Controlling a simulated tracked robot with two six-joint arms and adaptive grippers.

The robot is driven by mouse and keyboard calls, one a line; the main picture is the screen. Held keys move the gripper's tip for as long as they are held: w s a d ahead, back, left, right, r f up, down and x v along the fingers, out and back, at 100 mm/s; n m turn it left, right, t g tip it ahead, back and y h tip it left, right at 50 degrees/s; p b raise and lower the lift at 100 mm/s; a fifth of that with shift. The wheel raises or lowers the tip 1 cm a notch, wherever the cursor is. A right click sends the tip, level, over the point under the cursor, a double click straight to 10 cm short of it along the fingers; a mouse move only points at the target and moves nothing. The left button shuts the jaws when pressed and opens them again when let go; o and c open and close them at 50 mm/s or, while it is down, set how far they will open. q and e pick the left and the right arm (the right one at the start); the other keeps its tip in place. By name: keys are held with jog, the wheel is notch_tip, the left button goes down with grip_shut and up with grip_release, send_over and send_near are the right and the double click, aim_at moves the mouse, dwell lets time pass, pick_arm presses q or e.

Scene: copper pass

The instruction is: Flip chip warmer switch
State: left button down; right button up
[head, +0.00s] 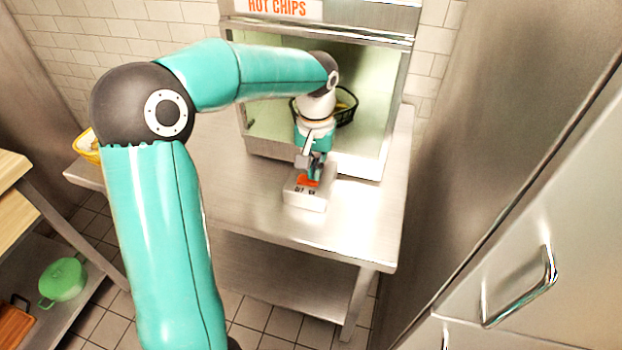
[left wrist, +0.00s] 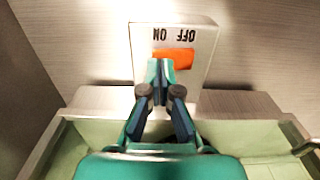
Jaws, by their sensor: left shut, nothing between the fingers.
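The chip warmer (head: 386,140) is a metal cabinet with an orange "HOT CHIPS" sign, standing on a steel table. In front of it is a pale switch box (head: 303,200) with an orange rocker switch (head: 308,181). In the left wrist view the box (left wrist: 205,40) has "OFF" and "ON" printed upside down beside the orange switch (left wrist: 174,58). My left gripper (head: 309,172) is shut and empty, its fingertips at the switch. In the left wrist view the fingertips (left wrist: 161,68) overlap the switch's edge on the ON side. I cannot tell if they touch it. My right gripper is not in view.
A dark basket (head: 346,108) sits inside the warmer. The steel table (head: 250,212) is clear around the box. A yellow basket (head: 86,147) is at the table's left. A green pot (head: 62,280) is on a lower shelf. A steel cabinet with a handle (head: 520,300) stands at right.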

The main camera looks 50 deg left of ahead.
pick_arm(q)
jog(key=shift+f+b, duration=0.45)
jog(key=shift+f, duration=0.2)
jog(key=shift+r, duration=0.2)
jog(key=shift+r+p, duration=3)
jog(key=shift+r, duration=0.45)
jog(key=shift+f, duration=0.1)
